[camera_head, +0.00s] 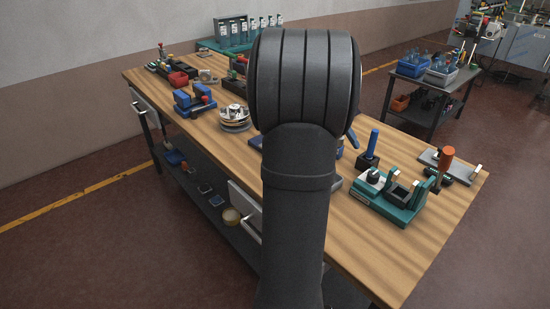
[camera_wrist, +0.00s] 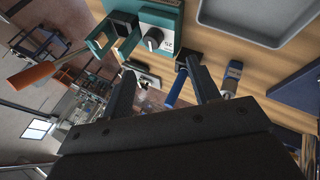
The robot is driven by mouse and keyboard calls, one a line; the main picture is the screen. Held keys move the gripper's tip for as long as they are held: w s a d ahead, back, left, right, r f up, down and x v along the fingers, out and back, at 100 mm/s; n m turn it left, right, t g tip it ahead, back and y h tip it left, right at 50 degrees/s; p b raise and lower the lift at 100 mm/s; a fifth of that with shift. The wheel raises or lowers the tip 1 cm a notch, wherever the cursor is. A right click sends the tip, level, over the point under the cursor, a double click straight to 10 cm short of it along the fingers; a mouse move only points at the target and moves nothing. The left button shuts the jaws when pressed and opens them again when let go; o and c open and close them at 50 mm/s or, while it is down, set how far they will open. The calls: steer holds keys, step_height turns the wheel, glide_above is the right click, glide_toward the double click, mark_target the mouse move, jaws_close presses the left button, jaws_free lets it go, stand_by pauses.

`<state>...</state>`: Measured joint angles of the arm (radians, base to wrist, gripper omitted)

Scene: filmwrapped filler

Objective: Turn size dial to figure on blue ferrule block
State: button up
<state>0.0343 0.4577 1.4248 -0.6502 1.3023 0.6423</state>
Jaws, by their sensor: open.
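A teal crimping tool (camera_head: 395,200) with an orange-handled lever (camera_head: 446,160) stands at the near right of the bench. Its dark round size dial (camera_head: 374,174) shows in the wrist view (camera_wrist: 153,39) on a pale plate, beside small digits that look like 25 upside down; the dial's exact setting is unclear. My gripper (camera_wrist: 161,69) is open and empty, with the dial ahead of its fingers and apart from them. It is hidden behind my arm in the head view. I cannot clearly identify the blue ferrule block; a dark blue block (camera_wrist: 297,88) shows at the wrist view's right edge.
A blue-handled tool (camera_head: 371,143) in a black block stands close to the dial and appears near my right finger in the wrist view. A grey tray (camera_wrist: 255,18) lies beside the teal tool. Red and blue items crowd the bench's far end. The near right wood is clear.

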steer(key=w+a+f+n+t+h, duration=0.1)
steer(key=a+f+n+t+h, duration=0.1)
steer(key=a+n, duration=0.4)
steer(key=w+a+f+n+t+h, duration=0.2)
steer(key=a+f+n, duration=0.2)
steer(key=n, duration=0.7)
steer(key=w+a+f+n+t+h, duration=0.1)
steer(key=a+f+n+h, duration=0.1)
steer(key=a+n, duration=0.5)
steer(key=shift+w+a+f+n+t+h, duration=0.2)
steer(key=shift+f+n, duration=0.2)
steer(key=shift+n, duration=0.15)
steer(key=shift+w+a+f+n+t+h, duration=0.1)
steer(key=shift+f+n+t, duration=0.1)
steer(key=shift+f+n, duration=0.3)
steer(key=shift+a+f+n+t, duration=0.1)
steer(key=shift+a+n+t, duration=0.2)
steer(key=shift+a+n, duration=0.4)
steer(key=shift+d, duration=0.15)
steer(key=shift+c, duration=0.5)
